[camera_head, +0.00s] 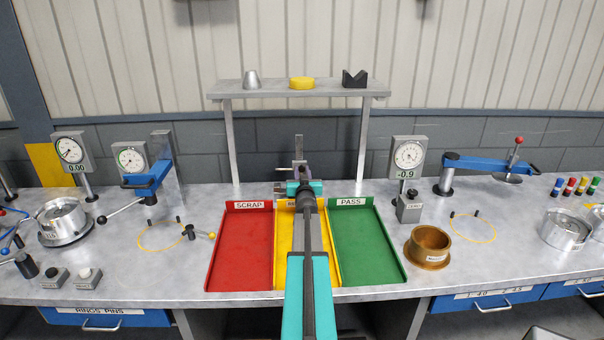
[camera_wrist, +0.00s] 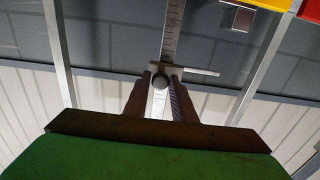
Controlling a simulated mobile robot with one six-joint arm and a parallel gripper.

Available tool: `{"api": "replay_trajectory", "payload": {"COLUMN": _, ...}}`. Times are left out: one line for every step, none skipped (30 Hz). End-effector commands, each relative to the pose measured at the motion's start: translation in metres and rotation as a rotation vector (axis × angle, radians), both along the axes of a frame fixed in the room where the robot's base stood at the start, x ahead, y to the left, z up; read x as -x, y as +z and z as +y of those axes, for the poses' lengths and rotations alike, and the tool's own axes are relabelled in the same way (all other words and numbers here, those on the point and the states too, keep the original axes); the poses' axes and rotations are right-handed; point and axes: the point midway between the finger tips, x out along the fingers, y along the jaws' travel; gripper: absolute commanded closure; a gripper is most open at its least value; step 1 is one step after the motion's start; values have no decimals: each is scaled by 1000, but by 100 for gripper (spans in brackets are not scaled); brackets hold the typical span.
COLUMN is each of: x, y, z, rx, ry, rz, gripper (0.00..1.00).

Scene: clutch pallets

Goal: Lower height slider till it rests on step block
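The height gauge shows in the wrist view as a graduated column (camera_wrist: 173,30) with the height slider (camera_wrist: 197,71) across it. In the head view my gripper (camera_head: 303,186) reaches over the trays to the gauge column (camera_head: 299,146), and my arm hides much of the slider. A small shiny block (camera_wrist: 238,18), possibly the step block, lies apart from the slider in the wrist view; the head view does not show it clearly.
Below my arm lie a red SCRAP tray (camera_head: 213,265), a yellow tray (camera_head: 281,262) and a green PASS tray (camera_head: 388,265). A raised shelf (camera_head: 220,94) stands behind. A dial reading -0.9 (camera_head: 408,155) and a brass ring (camera_head: 428,247) stand to the right.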

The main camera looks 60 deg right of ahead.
Motion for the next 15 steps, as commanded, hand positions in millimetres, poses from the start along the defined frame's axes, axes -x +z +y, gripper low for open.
{"api": "replay_trajectory", "payload": {"x": 0, "y": 0, "z": 0, "rx": 0, "ry": 0, "rz": 0, "gripper": 85}}
{"api": "replay_trajectory", "payload": {"x": 0, "y": 0, "z": 0, "rx": 0, "ry": 0, "rz": 0, "gripper": 90}}
{"api": "replay_trajectory", "payload": {"x": 0, "y": 0, "z": 0, "rx": 0, "ry": 0, "rz": 0, "gripper": 97}}
{"api": "replay_trajectory", "payload": {"x": 0, "y": 0, "z": 0, "rx": 0, "ry": -1, "rz": 0, "gripper": 100}}
{"api": "replay_trajectory", "payload": {"x": 1, "y": 0, "z": 0, "rx": 0, "ry": -1, "rz": 0, "gripper": 100}}
{"api": "replay_trajectory", "payload": {"x": 1, "y": 0, "z": 0, "rx": 0, "ry": -1, "rz": 0, "gripper": 100}}
{"api": "replay_trajectory", "payload": {"x": 1, "y": 0, "z": 0, "rx": 0, "ry": -1, "rz": 0, "gripper": 100}}
{"api": "replay_trajectory", "payload": {"x": 1, "y": 0, "z": -1, "rx": 0, "ry": -1, "rz": 0, "gripper": 100}}
{"api": "replay_trajectory", "payload": {"x": 1, "y": 0, "z": -1, "rx": 0, "ry": -1, "rz": 0, "gripper": 100}}
{"api": "replay_trajectory", "payload": {"x": 1, "y": -1, "z": -1, "rx": 0, "ry": -1, "rz": 0, "gripper": 100}}
{"api": "replay_trajectory", "payload": {"x": 1, "y": -2, "z": -1, "rx": 0, "ry": -1, "rz": 0, "gripper": 100}}
{"api": "replay_trajectory", "payload": {"x": 1, "y": -3, "z": -1, "rx": 0, "ry": -1, "rz": 0, "gripper": 100}}
{"api": "replay_trajectory", "payload": {"x": 1, "y": -5, "z": -1, "rx": 0, "ry": -2, "rz": 0, "gripper": 100}}
{"api": "replay_trajectory", "payload": {"x": 1, "y": -7, "z": -1, "rx": -1, "ry": -2, "rz": -1, "gripper": 100}}
{"api": "replay_trajectory", "payload": {"x": 1, "y": -10, "z": -1, "rx": -1, "ry": -2, "rz": -1, "gripper": 100}}
